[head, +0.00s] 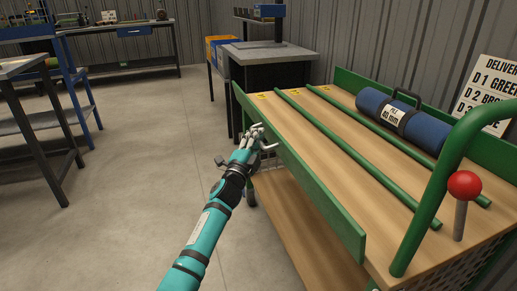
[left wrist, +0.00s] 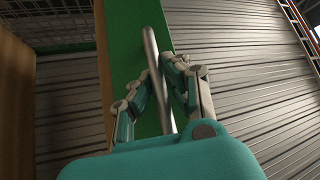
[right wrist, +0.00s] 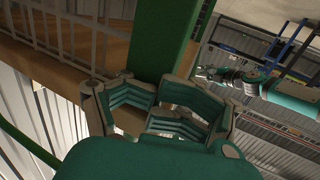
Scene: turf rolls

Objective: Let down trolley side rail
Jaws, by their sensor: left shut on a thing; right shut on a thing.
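The green side rail (head: 315,203) runs along the near long edge of the trolley's wooden deck (head: 345,165) and stands up, or nearly so. My left gripper (head: 262,143) is at the outer face of this rail, towards its far end. In the left wrist view its fingers close around a thin grey metal rod (left wrist: 151,58) beside the green rail (left wrist: 136,62). My right gripper (right wrist: 163,112) is outside the head view. In the right wrist view its fingers are shut at the end of the green rail (right wrist: 162,42); their exact contact is partly hidden.
A blue roll (head: 428,130) lies at the deck's back, beside two green bars. A green hoop handle (head: 432,205) and a red-knobbed lever (head: 464,186) stand at the near right. A grey-topped cabinet (head: 270,55) stands behind. The floor (head: 150,150) left of the trolley is clear.

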